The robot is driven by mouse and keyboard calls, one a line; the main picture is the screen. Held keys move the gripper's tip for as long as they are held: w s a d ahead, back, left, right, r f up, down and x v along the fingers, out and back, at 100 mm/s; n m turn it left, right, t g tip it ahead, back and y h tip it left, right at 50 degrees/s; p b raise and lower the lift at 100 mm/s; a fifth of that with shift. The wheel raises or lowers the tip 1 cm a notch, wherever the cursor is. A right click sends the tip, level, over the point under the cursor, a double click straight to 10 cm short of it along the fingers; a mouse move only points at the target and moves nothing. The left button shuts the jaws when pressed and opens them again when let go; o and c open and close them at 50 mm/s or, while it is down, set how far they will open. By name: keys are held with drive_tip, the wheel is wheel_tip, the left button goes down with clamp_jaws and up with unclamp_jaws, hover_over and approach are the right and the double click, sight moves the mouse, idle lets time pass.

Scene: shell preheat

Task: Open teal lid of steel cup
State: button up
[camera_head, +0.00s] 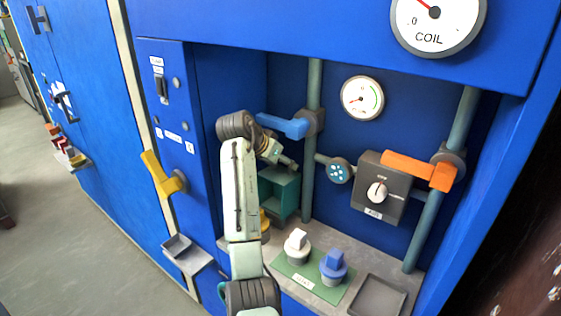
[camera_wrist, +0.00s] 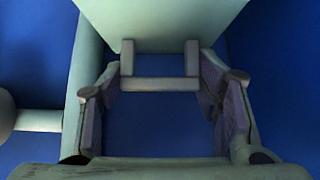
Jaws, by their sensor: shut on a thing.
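A teal box-like body (camera_head: 283,196) stands in the recess, partly behind my arm. In the wrist view, a pale teal flat panel (camera_wrist: 160,22) with a U-shaped handle (camera_wrist: 160,85) fills the top; I take it as the lid. My gripper (camera_wrist: 163,95) has a finger on each side of this handle and is shut on it. In the head view my gripper (camera_head: 285,161) is small, just above the teal body. No steel cup can be made out clearly.
A blue lever (camera_head: 285,126) and a vertical pipe (camera_head: 314,85) are close to my gripper. An orange lever (camera_head: 418,170) and a grey knob box (camera_head: 377,190) are to the right. White (camera_head: 297,247) and blue (camera_head: 334,267) knobbed pieces stand on a green mat (camera_head: 300,281).

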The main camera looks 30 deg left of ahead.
drive_tip(key=o, duration=1.3)
drive_tip(key=shift+w+r, duration=0.15)
drive_tip(key=shift+r, duration=0.3)
drive_tip(key=o, duration=0.4)
drive_tip(key=shift+f, duration=0.25)
drive_tip(key=v, duration=1.2)
drive_tip(key=shift+d, duration=0.1)
